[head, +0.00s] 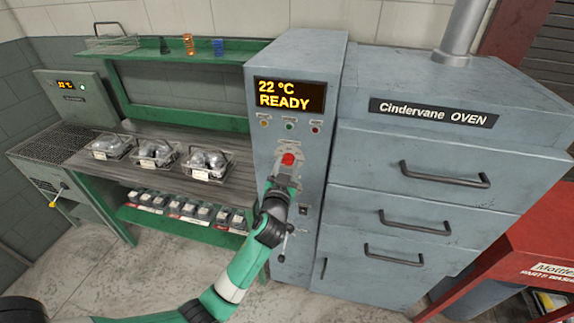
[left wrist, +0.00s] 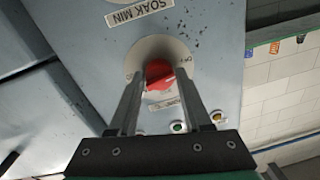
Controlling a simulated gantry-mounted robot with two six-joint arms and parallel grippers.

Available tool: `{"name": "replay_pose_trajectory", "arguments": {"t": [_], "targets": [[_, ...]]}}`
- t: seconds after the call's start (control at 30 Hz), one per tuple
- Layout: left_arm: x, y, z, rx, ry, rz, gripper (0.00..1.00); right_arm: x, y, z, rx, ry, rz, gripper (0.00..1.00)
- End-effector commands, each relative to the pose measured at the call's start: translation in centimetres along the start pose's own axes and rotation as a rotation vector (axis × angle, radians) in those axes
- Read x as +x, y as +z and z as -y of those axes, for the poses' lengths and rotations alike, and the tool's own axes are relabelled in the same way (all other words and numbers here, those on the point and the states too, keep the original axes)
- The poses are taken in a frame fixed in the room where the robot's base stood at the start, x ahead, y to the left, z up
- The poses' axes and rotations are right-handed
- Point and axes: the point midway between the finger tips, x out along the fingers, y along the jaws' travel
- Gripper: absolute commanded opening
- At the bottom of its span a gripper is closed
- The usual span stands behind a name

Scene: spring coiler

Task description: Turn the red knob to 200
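The red knob (head: 289,159) is on the grey control column of the oven, below the display and a row of small lamps. In the left wrist view the knob (left wrist: 160,75) sits in a round pale dial plate, with a label reading SOAK MIN beyond it. My left gripper (head: 285,178) is at the knob, coming from below. In the left wrist view its two fingers (left wrist: 160,82) stand apart, one on each side of the knob; whether they touch it I cannot tell. The display (head: 290,95) reads 22 °C READY. My right gripper is not in view.
The oven drawers (head: 440,183) with dark handles are right of the column. A bench (head: 130,180) with several wire baskets (head: 207,163) is at the left. A small lever (head: 283,243) is low on the column. A red cabinet (head: 535,235) stands at far right.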

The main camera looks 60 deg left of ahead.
Motion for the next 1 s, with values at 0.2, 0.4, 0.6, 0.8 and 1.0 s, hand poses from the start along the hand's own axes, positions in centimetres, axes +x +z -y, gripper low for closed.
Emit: {"name": "replay_pose_trajectory", "arguments": {"t": [0.2, 0.4, 0.6, 0.8, 1.0], "targets": [[-0.03, 0.01, -0.07, -0.001, 0.002, 0.000, 0.06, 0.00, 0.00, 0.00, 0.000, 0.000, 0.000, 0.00], [-0.04, 0.00, -0.09, 0.002, 0.002, 0.000, 0.00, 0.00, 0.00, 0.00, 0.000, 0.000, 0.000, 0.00], [-0.04, 0.00, -0.10, 0.039, 0.002, -0.003, 0.00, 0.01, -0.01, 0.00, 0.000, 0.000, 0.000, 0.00], [-0.04, -0.01, -0.12, 0.140, 0.001, -0.011, 0.00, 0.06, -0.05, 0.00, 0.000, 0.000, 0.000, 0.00], [-0.04, 0.01, -0.10, 0.300, -0.002, -0.020, 0.00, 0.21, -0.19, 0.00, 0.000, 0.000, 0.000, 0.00]]}}
